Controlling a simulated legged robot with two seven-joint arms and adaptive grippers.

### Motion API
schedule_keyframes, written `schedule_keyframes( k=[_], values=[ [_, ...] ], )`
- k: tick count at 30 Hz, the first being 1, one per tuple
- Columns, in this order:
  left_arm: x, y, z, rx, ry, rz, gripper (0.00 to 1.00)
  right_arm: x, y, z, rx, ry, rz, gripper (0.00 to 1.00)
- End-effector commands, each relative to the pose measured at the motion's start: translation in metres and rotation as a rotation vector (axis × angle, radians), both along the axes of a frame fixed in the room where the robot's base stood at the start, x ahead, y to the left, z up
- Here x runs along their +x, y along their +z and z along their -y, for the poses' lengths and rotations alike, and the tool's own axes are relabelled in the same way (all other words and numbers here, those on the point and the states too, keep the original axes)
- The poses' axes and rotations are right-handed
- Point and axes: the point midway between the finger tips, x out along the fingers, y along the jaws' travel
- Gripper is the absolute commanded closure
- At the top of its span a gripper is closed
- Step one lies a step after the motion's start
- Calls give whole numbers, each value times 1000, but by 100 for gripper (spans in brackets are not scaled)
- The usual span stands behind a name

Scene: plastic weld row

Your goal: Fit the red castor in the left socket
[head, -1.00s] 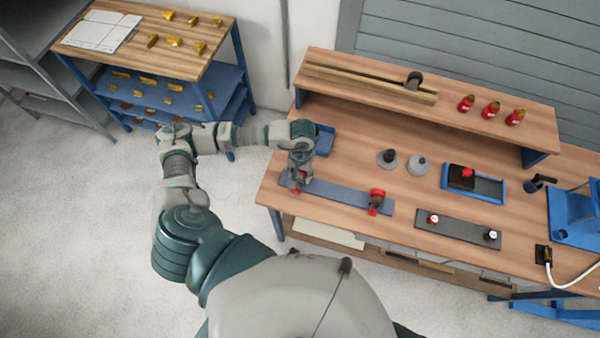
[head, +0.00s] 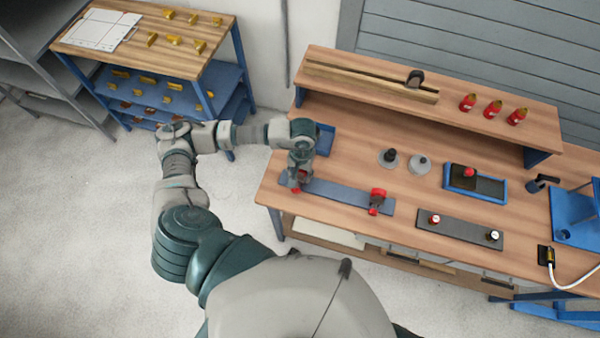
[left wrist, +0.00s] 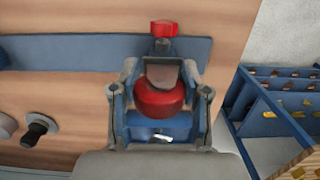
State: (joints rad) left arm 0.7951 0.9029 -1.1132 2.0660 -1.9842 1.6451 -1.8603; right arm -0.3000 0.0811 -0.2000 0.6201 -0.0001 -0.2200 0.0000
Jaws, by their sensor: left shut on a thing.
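My left gripper (head: 298,180) is over the left end of a blue-grey strip (head: 345,197) on the bench. In the left wrist view, the gripper (left wrist: 160,100) is shut on the red castor (left wrist: 160,97), a rounded red piece between its fingers. A small red knob (left wrist: 163,29) stands just beyond it at the strip's edge. The fingers hide the left socket, and I cannot tell whether the castor touches it. Another red piece on a dark mount (head: 377,197) is at the strip's right end. My right gripper is out of view.
A blue tray (head: 324,139) sits behind the gripper. A raised shelf (head: 430,92) runs along the back.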

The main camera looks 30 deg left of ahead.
Motion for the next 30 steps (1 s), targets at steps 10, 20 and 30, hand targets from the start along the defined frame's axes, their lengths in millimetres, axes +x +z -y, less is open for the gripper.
schedule_keyframes(
  k=[10, 20, 30],
  values=[
    [0, 0, 0, -1, 0, 0, 100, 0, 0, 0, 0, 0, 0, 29],
    [0, -3, 0, 0, 0, 0, 100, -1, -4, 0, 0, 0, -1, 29],
    [0, -5, 0, 0, 1, 0, 100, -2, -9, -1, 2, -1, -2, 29]
  ],
)
